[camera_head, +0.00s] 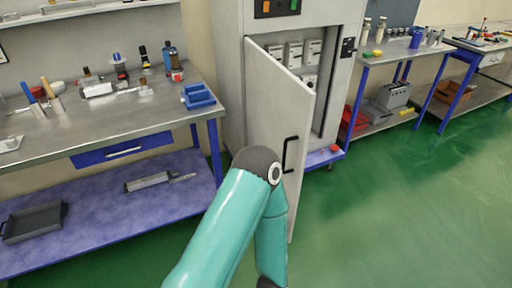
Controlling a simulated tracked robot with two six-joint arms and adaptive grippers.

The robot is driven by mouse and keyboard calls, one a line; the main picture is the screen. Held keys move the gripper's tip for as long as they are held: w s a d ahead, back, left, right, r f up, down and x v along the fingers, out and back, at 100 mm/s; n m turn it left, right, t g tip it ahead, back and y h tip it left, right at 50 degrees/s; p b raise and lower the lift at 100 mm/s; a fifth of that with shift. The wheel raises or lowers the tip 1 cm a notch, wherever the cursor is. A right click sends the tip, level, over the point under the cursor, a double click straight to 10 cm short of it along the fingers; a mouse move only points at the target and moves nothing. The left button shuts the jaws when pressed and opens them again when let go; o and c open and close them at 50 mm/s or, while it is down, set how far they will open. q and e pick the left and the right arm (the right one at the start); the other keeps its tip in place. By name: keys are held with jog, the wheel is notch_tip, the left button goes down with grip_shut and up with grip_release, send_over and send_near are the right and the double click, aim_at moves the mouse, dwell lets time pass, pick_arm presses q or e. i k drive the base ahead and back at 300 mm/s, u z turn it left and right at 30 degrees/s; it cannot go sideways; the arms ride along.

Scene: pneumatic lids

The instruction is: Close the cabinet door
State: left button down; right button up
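The grey cabinet (228,70) stands at the back centre. Its door (272,112) is open and swung out toward me, hinged on the cabinet's left side. A black bar handle (285,158) is on the door's outer face near its free edge. One of my teal arms rises from the bottom in front of the lower door and bends back down, hiding part of the door's lower left. Neither gripper is in view, and I cannot tell whether anything touches the door.
A workbench (115,135) with tools and a blue tray (198,96) stands to the left, its blue leg near the door. Another bench (400,57) is right of the cabinet, with a red bin (352,118) below. The green floor (400,210) at right is clear.

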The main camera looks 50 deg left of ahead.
aim_at(280, 107)
jog(key=z, duration=1.3)
jog(key=i, duration=0.1)
jog(key=u, duration=2.95)
jog(key=i, duration=1)
jog(key=z, duration=0.25)
